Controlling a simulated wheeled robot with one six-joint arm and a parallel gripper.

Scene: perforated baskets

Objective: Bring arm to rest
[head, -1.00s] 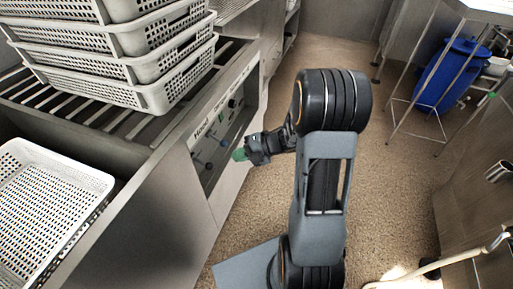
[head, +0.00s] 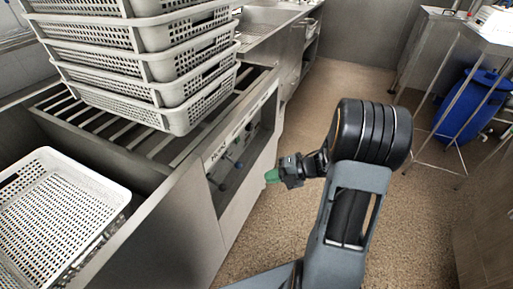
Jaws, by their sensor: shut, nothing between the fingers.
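My gripper (head: 273,176) shows near the middle of the head view, with green fingertips pointing left. It is shut and empty. It hangs in free air in front of the steel counter's control panel, apart from the baskets. My dark arm (head: 345,215) is folded, with its large black joint at the upper right of the gripper.
A stack of several white perforated baskets (head: 165,62) stands on the slatted steel counter (head: 110,125) at upper left. Another white basket (head: 60,215) sits at lower left. A blue barrel (head: 474,105) stands by a metal frame at right. The brown floor (head: 335,85) beyond is clear.

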